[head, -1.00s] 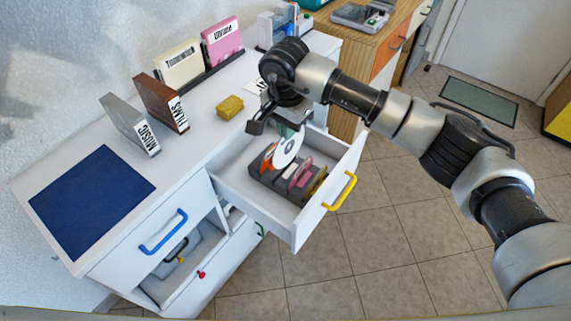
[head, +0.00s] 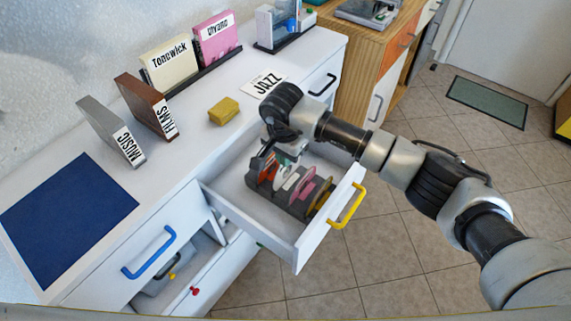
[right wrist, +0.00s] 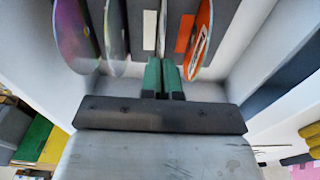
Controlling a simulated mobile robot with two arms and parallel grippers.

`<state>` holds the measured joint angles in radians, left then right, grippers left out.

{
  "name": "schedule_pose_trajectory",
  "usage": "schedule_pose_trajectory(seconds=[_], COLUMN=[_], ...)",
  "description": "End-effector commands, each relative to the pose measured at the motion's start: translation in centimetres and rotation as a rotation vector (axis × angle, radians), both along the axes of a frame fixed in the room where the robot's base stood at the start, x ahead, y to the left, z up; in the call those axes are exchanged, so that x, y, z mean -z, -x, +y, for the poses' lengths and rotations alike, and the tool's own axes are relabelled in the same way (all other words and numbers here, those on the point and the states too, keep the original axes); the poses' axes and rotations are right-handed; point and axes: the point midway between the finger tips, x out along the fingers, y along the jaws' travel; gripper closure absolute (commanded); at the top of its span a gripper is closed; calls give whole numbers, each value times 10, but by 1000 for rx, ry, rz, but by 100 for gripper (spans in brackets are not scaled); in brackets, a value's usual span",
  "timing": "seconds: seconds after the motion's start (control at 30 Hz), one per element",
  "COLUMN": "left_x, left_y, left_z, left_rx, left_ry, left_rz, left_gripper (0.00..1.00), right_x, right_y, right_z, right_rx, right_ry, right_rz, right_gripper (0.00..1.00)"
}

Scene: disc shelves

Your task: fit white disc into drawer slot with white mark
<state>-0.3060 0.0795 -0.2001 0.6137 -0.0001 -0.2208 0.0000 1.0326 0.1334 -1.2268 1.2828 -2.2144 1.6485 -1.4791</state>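The white disc (head: 281,172) stands on edge in the dark rack (head: 292,206) inside the open drawer (head: 232,205). In the right wrist view the disc (right wrist: 162,28) shows as a thin edge between my green fingertips. My right gripper (right wrist: 162,76) is closed on it from above. A white mark (right wrist: 149,30) lies just beside the disc, and also shows in the head view (head: 291,183). An orange mark (right wrist: 185,33) lies on the disc's other side. In the head view my wrist partly hides the fingers. I cannot tell how deep the disc sits. My left gripper is not in view.
The rack also holds an orange-red disc (right wrist: 201,38), a pink disc (head: 304,184) and a yellow-brown disc (head: 320,195), close on both sides. The drawer front with its yellow handle (head: 347,206) stands to the right. A yellow sponge (head: 224,110) lies on the cabinet top.

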Motion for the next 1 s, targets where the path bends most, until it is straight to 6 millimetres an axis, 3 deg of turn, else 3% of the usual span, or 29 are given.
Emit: schedule_pose_trajectory(seconds=[0.03,0.1,0.5,0.7,1.0], left_x=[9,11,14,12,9], left_y=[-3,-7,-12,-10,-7], left_z=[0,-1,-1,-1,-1], left_rx=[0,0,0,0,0], left_ry=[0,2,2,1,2], left_rz=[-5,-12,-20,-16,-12], left_gripper=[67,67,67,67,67], right_x=[15,20,23,21,18], right_y=[1,0,0,0,0], right_z=[0,0,0,0,0], right_rx=[-1,-1,-1,-1,0], right_ry=[-1,-1,0,0,0], right_rz=[3,1,-1,0,0], right_gripper=[100,100,100,73,73])
